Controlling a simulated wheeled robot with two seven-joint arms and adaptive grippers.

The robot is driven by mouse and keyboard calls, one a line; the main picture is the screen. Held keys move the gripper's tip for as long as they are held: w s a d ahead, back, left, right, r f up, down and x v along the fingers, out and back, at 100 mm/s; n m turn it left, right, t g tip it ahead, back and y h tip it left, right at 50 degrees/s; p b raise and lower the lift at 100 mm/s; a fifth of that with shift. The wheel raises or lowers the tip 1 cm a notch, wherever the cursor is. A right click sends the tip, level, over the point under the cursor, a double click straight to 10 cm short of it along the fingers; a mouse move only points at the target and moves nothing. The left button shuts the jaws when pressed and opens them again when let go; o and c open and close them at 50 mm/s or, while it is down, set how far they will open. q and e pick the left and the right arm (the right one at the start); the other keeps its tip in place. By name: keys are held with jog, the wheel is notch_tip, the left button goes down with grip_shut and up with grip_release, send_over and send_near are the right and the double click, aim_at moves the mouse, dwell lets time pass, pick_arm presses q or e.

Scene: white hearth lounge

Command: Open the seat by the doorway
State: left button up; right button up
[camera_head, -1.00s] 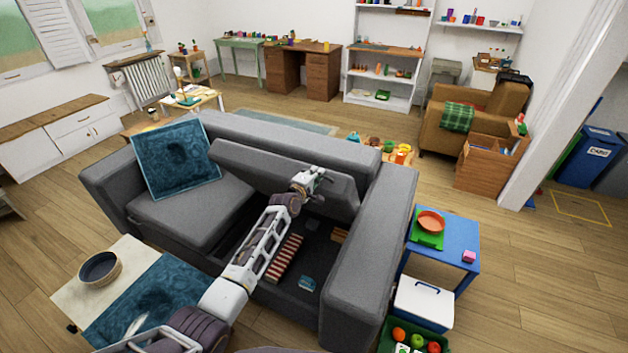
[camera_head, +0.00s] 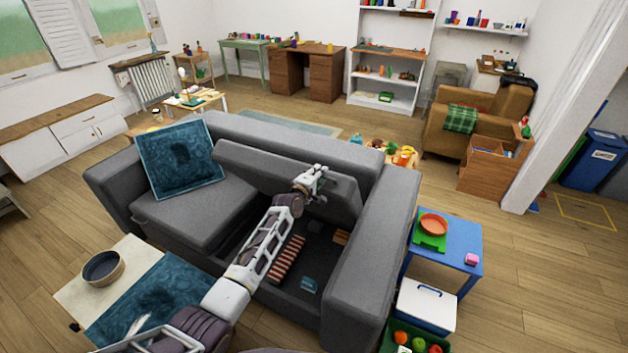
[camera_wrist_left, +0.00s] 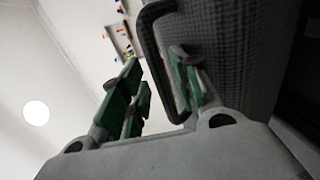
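The grey sofa's right-hand seat (camera_head: 250,170), the one nearer the doorway, is tilted up steeply towards the backrest. Below it the storage space (camera_head: 315,255) is exposed, with a red-and-white striped item (camera_head: 287,258) and a small blue item (camera_head: 309,285) inside. My left gripper (camera_head: 318,180) is at the raised seat's upper right part. In the left wrist view its green-padded fingers (camera_wrist_left: 160,88) are apart. My right gripper is not in view.
A teal cushion (camera_head: 180,158) leans on the left seat. The sofa's right armrest (camera_head: 378,245) stands beside the opening. A blue side table (camera_head: 458,250) and white cooler box (camera_head: 425,305) are to its right. A low table (camera_head: 70,290) stands front left.

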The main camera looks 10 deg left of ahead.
pick_arm(q)
jog(key=shift+s+f, duration=0.1)
jog(key=shift+s, duration=0.1)
jog(key=v, duration=1.1)
jog(key=shift+s+a+r, duration=0.15)
jog(key=shift+s+r, duration=0.05)
jog(key=shift+s, duration=0.05)
dwell(0.4)
jog(key=shift+m, duration=0.3)
dwell(0.3)
